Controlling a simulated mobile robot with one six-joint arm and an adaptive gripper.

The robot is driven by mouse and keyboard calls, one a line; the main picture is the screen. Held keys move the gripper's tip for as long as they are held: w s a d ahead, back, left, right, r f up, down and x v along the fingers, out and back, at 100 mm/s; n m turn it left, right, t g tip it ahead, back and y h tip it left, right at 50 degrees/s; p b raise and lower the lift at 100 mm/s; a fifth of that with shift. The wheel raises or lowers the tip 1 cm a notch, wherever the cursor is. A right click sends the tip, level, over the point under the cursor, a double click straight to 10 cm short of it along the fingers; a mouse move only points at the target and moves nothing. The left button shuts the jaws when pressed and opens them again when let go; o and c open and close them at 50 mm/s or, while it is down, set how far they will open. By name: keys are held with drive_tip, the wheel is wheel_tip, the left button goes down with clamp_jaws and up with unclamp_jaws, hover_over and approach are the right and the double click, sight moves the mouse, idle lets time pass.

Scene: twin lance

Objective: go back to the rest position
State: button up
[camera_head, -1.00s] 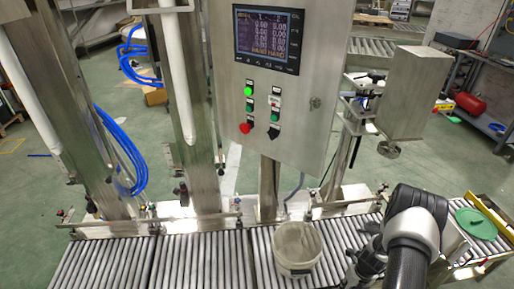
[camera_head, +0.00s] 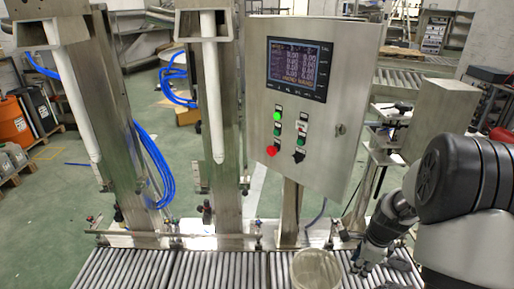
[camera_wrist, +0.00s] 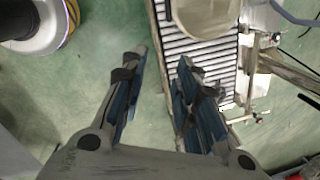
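My gripper (camera_wrist: 160,85) shows in the wrist view with its two fingers apart and nothing between them. Green floor and the edge of the roller conveyor lie beyond the fingertips. In the head view my arm comes in at the right, and the gripper end is over the conveyor, partly hidden and too small to read. A pale bucket (camera_head: 315,270) stands on the roller conveyor (camera_head: 215,270), left of my gripper. Its underside or rim also shows at the top of the wrist view (camera_wrist: 205,15).
A steel control cabinet (camera_head: 325,150) with a lit screen and buttons stands behind the conveyor. Two filling columns with white lances (camera_head: 212,100) stand to its left. A metal box on a stand (camera_head: 440,120) is at the right.

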drive_tip(key=s+a+r+n+t, duration=0.1)
drive_tip(key=s+a+r+n, duration=0.4)
drive_tip(key=r, duration=0.4)
drive_tip(key=s+a+r+n, duration=0.3)
drive_tip(key=a+r+n, duration=0.4)
drive_tip(key=r, duration=0.2)
drive_tip(key=s+a+r+n+t, duration=0.1)
drive_tip(key=s+a+r+n, duration=0.1)
drive_tip(key=s+n, duration=0.3)
drive_tip(key=s+a+r+n, duration=0.3)
drive_tip(key=s+a+n, duration=0.1)
drive_tip(key=s, duration=0.4)
drive_tip(key=shift+s+a+r+n+t, duration=0.2)
drive_tip(key=shift+s+a+n+t, duration=0.15)
drive_tip(key=shift+n, duration=0.55)
drive_tip(key=shift+s+n, duration=0.4)
drive_tip(key=shift+s, duration=0.1)
